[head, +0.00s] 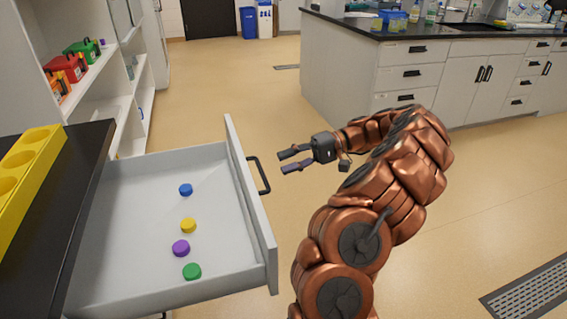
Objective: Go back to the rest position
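My gripper (284,162) is at the end of my copper-coloured arm, near the middle of the head view. Its two dark fingers point left and are apart, with nothing between them. It is to the right of the black handle (262,176) of an open grey drawer (130,259), and looks apart from it. Inside the drawer lie a blue cap (186,190), a yellow cap (188,226), a purple cap (181,248) and a green cap (192,271), in a loose row.
A yellow rack (42,145) with round holes stands on the black counter (80,160) at left. White shelves (110,85) hold coloured boxes. A lab bench (350,65) with drawers stands at back right. Open floor (225,80) lies between, and a floor grate (530,292) is at lower right.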

